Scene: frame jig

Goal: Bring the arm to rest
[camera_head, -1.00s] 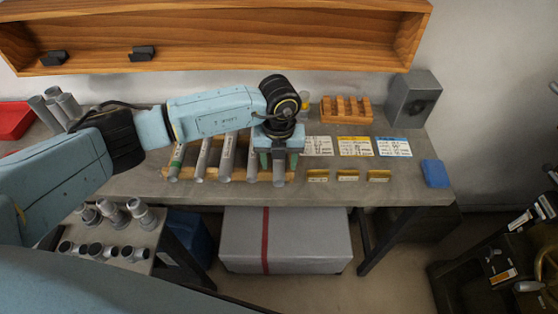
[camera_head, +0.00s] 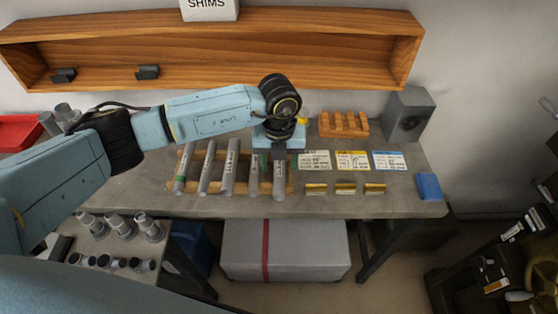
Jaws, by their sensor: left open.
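My left arm comes in from the left, over the workbench. My left gripper (camera_head: 279,155) is at its end, pointing down over the right end of a wooden rack (camera_head: 212,187) that holds several grey tubes. The gripper is open. Its fingers are mostly hidden under the wrist, just above the upper end of the rightmost tube (camera_head: 279,181). I cannot tell whether they touch it. My right gripper is not in view.
Brass blocks (camera_head: 345,188) and paper cards (camera_head: 352,160) lie right of the rack. A blue block (camera_head: 428,187) is near the bench's right end. A wooden holder (camera_head: 344,124) and grey box (camera_head: 407,115) stand behind. A wooden shelf (camera_head: 210,75) hangs above.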

